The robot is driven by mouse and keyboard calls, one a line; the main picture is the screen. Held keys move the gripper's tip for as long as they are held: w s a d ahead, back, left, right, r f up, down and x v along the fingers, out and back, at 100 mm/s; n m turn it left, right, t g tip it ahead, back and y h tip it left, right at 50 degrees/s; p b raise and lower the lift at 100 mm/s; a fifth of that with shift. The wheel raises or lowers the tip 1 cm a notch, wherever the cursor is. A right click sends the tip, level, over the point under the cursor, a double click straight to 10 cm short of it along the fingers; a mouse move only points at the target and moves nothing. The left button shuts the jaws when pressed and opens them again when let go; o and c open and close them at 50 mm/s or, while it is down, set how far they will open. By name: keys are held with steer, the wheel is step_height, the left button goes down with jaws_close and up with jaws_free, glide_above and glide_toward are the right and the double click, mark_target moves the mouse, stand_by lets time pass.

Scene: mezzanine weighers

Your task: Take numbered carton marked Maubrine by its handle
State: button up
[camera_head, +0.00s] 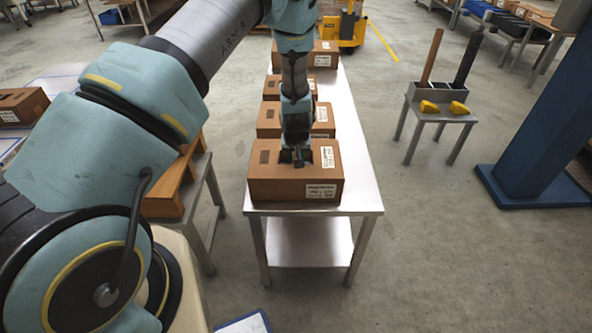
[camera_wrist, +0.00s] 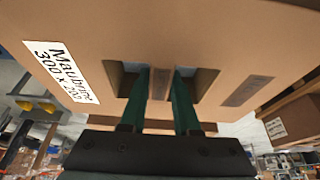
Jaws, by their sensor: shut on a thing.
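The carton marked Maubrine (camera_head: 275,190) is the nearest brown box on the near end of the steel table (camera_head: 361,196). In the wrist view the carton (camera_wrist: 205,35) fills the top, with a white label (camera_wrist: 61,72) reading "Maubrine 300 x 200". My gripper (camera_head: 297,158) is above the carton's top, pointing down. In the wrist view my gripper (camera_wrist: 161,82) has one finger in each of two openings, shut on the handle strip (camera_wrist: 160,88) between them. The fingertips are hidden inside the openings. I cannot tell whether the carton's base touches the table.
More brown cartons (camera_head: 270,117) stand in a row behind on the same table. A small stand (camera_head: 440,112) with yellow items is to the right, near a blue column (camera_head: 540,115). A lower bench (camera_head: 203,205) is at left. Open floor lies right of the table.

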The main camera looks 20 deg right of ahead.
jaws_close()
stand_by(0.8)
